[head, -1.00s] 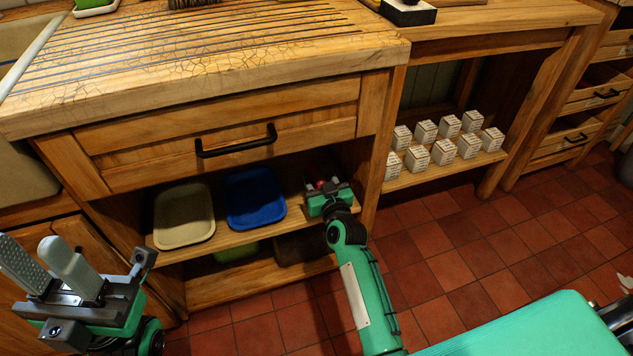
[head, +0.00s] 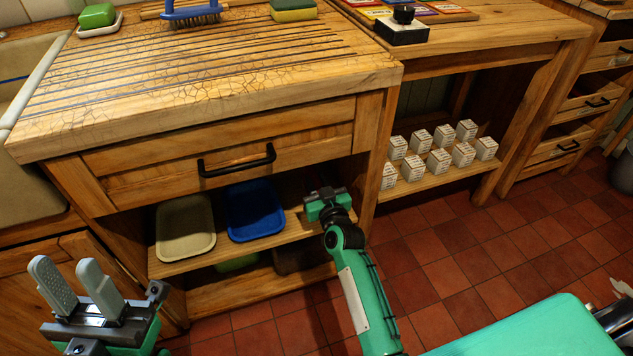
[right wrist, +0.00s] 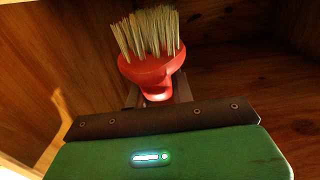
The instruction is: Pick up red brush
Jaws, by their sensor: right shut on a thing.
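The red brush (right wrist: 150,68) shows in the right wrist view, with its pale bristles pointing up and its red body between my right gripper's fingers. My right gripper (right wrist: 157,98) is shut on it inside the shelf bay under the drawer. In the head view my right gripper (head: 326,194) is at the right end of the shelf, and the brush is hidden or too dark to make out there. My left gripper (head: 78,290) is open and empty at the lower left, in front of the cabinet.
A beige tray (head: 185,228) and a blue tray (head: 254,209) stand on the shelf left of my right gripper. The drawer (head: 230,150) is shut above. A blue brush (head: 192,14) lies on the counter. Several white boxes (head: 440,160) fill the shelf to the right.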

